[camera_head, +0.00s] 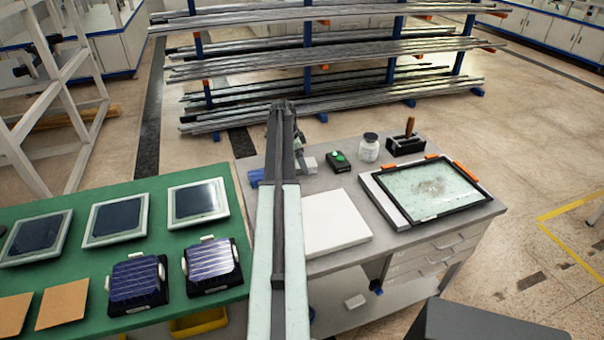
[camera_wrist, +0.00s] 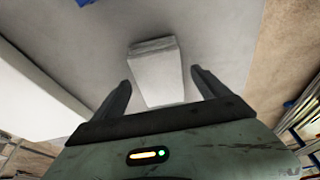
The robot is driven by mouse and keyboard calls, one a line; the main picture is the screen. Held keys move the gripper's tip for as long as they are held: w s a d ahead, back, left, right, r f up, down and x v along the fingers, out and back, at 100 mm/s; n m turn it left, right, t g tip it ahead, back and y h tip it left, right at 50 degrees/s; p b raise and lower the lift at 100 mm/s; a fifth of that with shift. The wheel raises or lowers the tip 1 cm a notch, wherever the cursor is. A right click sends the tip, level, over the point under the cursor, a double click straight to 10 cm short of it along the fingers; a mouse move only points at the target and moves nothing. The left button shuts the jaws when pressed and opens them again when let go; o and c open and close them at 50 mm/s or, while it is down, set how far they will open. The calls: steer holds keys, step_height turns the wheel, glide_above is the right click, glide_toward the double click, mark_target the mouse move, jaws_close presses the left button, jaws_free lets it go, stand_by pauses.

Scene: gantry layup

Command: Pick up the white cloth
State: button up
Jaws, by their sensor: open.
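The white cloth (camera_wrist: 155,58) looks like a small folded pale block on the grey bench top. In the wrist view it lies between and ahead of the two dark fingers of my gripper (camera_wrist: 161,78). The fingers are spread, with a visible gap on each side of the cloth, and I see no contact. In the head view the cloth (camera_head: 310,165) shows as a small white piece just right of my arm's end. My gripper (camera_head: 300,158) is mostly hidden behind the arm there.
A white slab (camera_head: 334,222) lies close by on the bench. A green-buttoned box (camera_head: 340,162), a jar (camera_head: 369,148), a tool holder (camera_head: 405,145) and a framed glass panel (camera_head: 428,190) stand to the right. A blue object (camera_head: 256,177) is left. The green table (camera_head: 160,192) holds several panels.

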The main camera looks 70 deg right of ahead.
steer(key=shift+x, duration=0.85)
steer(key=shift+r, duration=0.15)
steer(key=c, duration=1.4)
steer(key=shift+r+p, duration=0.45)
steer(key=shift+r, duration=0.05)
steer(key=shift+c, duration=0.2)
step_height(320, 180, up, 3)
steer(key=p, duration=0.3)
steer(key=shift+r, duration=0.2)
steer(key=s+a, duration=0.2)
steer(key=a, duration=0.2)
steer(key=s+a, duration=0.3)
steer(key=a, duration=0.2)
steer(key=s+a+p, duration=0.1)
steer(key=s+a, duration=0.2)
steer(key=a, duration=0.1)
steer(key=shift+s+a+r, duration=0.25)
steer(key=shift+a+r, duration=0.05)
steer(key=shift+a, duration=0.05)
